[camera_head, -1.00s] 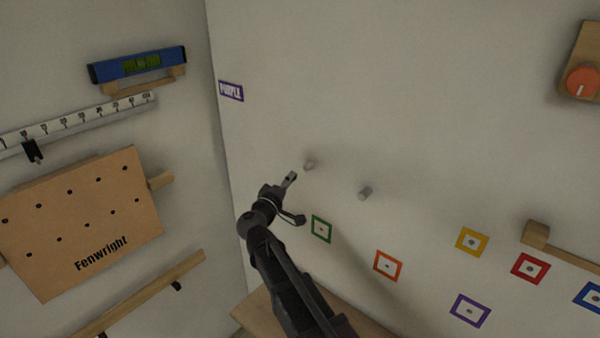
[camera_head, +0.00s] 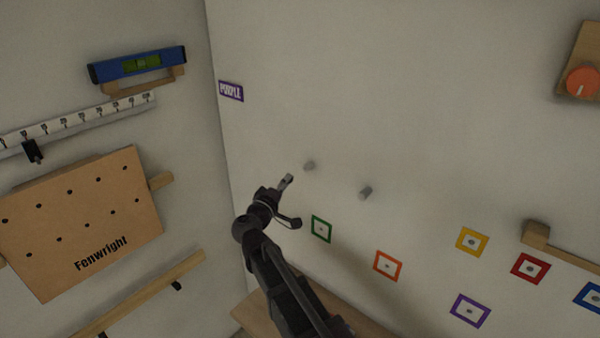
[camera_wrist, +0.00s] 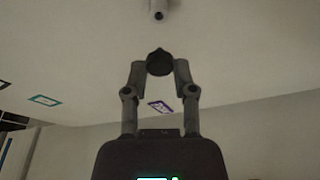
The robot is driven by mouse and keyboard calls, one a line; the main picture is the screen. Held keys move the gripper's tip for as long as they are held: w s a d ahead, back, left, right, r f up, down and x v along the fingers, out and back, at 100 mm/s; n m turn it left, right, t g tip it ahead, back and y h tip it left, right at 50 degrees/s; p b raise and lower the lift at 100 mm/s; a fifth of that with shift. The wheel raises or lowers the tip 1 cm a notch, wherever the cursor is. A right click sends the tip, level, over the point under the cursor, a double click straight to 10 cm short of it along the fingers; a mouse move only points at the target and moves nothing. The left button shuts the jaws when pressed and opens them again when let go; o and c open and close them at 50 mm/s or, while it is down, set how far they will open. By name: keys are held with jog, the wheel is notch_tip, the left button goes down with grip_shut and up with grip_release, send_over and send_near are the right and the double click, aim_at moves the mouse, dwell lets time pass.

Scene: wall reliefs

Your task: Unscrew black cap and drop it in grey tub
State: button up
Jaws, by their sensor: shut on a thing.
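My gripper (camera_head: 292,201) is out in front of the right wall, near the room corner, in the head view. In the wrist view my gripper (camera_wrist: 159,68) is shut on the black cap (camera_wrist: 159,63), a dark round piece between its fingertips. The cap cannot be made out in the head view. A grey peg (camera_wrist: 158,11) stands ahead of the cap in the wrist view, apart from it. Two grey pegs stick out of the wall in the head view, a left one (camera_head: 310,166) and a right one (camera_head: 365,193). No grey tub is in view.
Coloured square frames, such as the green (camera_head: 321,229) and the orange one (camera_head: 387,265), are on the wall below the pegs. A wooden ledge (camera_head: 262,310) is low in the corner. A Fenwright board (camera_head: 85,222) hangs on the left wall. The upper right wall is mostly bare.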

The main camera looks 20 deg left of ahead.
jog(key=shift+s+a, duration=0.15)
jog(key=shift+s, duration=0.25)
jog(key=shift+s+a, duration=0.1)
jog(key=shift+a, duration=0.05)
